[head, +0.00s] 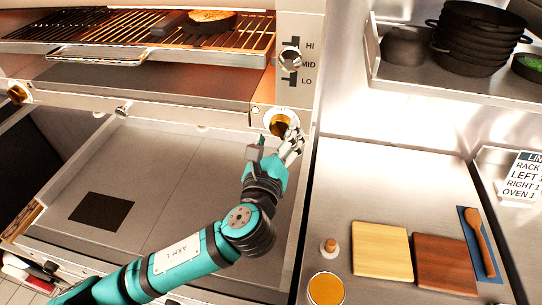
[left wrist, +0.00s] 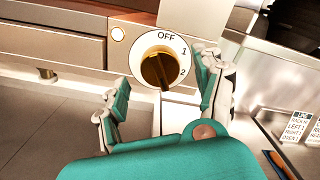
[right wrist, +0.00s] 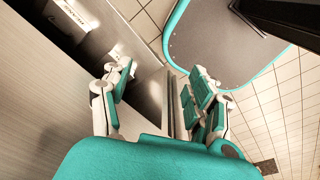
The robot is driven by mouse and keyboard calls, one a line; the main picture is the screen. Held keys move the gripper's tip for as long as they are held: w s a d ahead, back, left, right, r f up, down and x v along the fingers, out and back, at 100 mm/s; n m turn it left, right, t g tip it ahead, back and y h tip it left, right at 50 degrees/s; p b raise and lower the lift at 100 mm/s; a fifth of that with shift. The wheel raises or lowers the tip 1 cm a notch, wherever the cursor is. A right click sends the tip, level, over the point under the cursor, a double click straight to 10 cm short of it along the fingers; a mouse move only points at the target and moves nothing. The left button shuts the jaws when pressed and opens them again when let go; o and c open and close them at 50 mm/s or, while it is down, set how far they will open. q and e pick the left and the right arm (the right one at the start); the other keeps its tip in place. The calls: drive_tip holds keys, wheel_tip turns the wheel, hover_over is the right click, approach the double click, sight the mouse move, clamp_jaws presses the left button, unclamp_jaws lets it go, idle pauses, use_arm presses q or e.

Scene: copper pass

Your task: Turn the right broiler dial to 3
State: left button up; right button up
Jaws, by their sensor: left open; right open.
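The right broiler dial (head: 281,123) is a brass knob on a white round plate at the right end of the broiler's front. In the left wrist view the dial (left wrist: 158,69) shows the marks OFF, 1 and 2; no 3 is visible, and the knob's ridge slants steeply downward, below the 2. My left gripper (head: 284,147) is at the dial, its fingers open. In the left wrist view my left gripper (left wrist: 162,78) has one finger on either side of the dial, without clear contact. My right gripper (right wrist: 160,72) is open and empty, seen only in the right wrist view.
The left dial (head: 17,93) is at the broiler's far left. A rack slide with HI, MID and LO marks (head: 290,62) is above the right dial. A counter at right holds cutting boards (head: 381,250) and a jar (head: 325,290). My right gripper is beside a metal edge over tiled floor.

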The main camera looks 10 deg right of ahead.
use_arm(q)
drive_tip(key=v, duration=1)
drive_tip(key=shift+s, duration=0.1)
